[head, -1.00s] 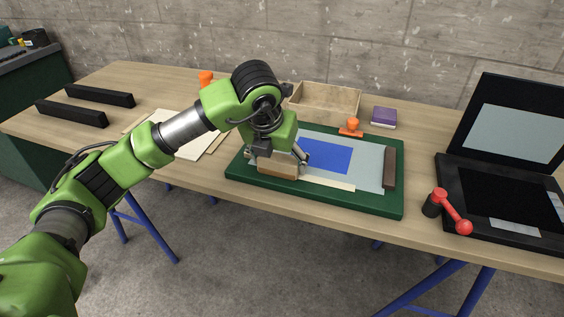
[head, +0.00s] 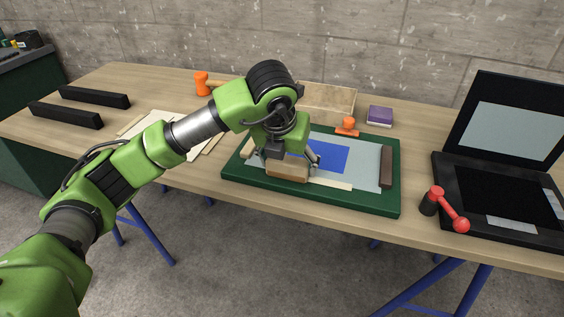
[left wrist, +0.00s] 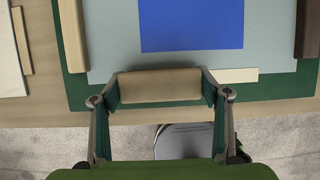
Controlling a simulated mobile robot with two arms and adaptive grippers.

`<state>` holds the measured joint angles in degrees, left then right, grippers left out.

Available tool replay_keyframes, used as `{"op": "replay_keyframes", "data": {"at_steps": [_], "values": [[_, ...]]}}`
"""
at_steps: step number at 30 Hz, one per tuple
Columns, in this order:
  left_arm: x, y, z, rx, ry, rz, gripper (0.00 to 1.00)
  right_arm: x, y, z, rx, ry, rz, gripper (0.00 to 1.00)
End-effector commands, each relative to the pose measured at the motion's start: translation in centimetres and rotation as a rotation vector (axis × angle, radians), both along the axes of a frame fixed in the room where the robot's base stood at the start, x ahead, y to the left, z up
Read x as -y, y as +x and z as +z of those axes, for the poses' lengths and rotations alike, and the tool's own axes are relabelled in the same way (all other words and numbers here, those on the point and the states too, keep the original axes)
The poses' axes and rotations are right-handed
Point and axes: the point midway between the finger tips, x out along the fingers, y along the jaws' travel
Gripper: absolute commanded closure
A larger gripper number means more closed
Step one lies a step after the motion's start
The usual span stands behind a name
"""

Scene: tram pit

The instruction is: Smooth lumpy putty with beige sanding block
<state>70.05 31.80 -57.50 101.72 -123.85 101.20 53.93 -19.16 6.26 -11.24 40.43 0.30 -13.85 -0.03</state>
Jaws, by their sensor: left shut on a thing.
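My left gripper (head: 289,164) is shut on a beige block (head: 287,173), with one finger at each short end; the left wrist view shows the block (left wrist: 160,86) between both fingers (left wrist: 161,92). The block is low over the near edge of a pale grey panel on a green board (head: 362,208); I cannot tell whether it touches the surface. A flat blue patch (head: 333,158) lies on the panel, partly hidden by the gripper. A thin cream strip (left wrist: 236,75) extends right from the block. No lumpy putty can be made out. My right gripper is out of view.
A dark brown bar (head: 386,167) stands along the board's right side. Behind are an orange-handled tool (head: 347,127), a purple block (head: 380,114) and a wooden box (head: 330,98). A black case (head: 490,190) with a red-knobbed lever (head: 452,207) is at right. Black bars (head: 66,114) lie left.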

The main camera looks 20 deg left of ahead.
Motion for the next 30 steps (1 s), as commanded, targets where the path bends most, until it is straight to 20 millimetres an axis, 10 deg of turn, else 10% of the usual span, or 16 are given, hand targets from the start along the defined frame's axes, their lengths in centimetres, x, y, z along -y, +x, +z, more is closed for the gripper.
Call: {"op": "replay_keyframes", "data": {"at_steps": [30], "values": [[2.8, -0.2, -0.5, -0.004, -0.003, -0.005, 0.53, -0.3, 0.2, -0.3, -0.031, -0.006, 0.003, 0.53]]}}
